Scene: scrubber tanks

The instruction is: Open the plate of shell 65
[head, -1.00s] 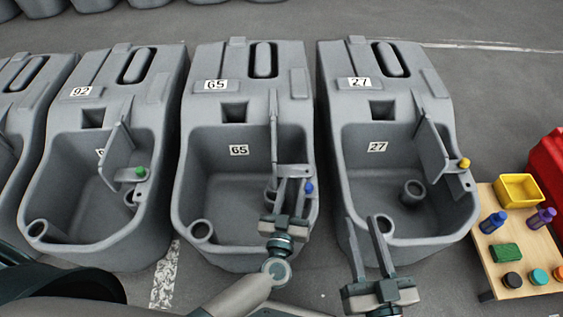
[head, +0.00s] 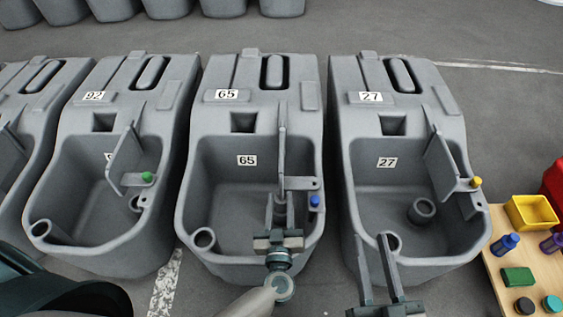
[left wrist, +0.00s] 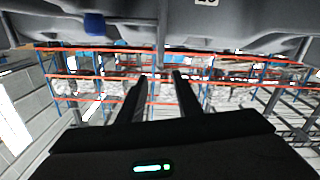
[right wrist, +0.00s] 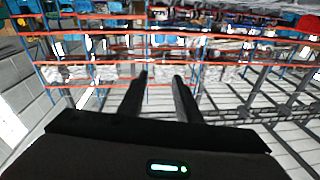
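Shell 65 (head: 203,165) is the grey tub in the middle of the head view. Its plate (head: 282,150) stands upright, seen nearly edge-on, with a flat tab (head: 301,184) reaching to the right rim. A blue knob (head: 315,201) sits on that rim, just in front of the tab; a blue knob (left wrist: 94,24) shows in the left wrist view. My left gripper (head: 280,196) is at the front right of shell 65, open, its fingers below the plate; contact cannot be told. My right gripper (head: 371,237) is open and empty at the front of shell 27.
Shell 92 (head: 73,165), with a green knob (head: 148,177), stands left. Shell 27 (head: 352,165), with a yellow knob (head: 476,182), stands right. A small wooden table (head: 493,262) holds a yellow bin (head: 531,212) and several bottles and pots.

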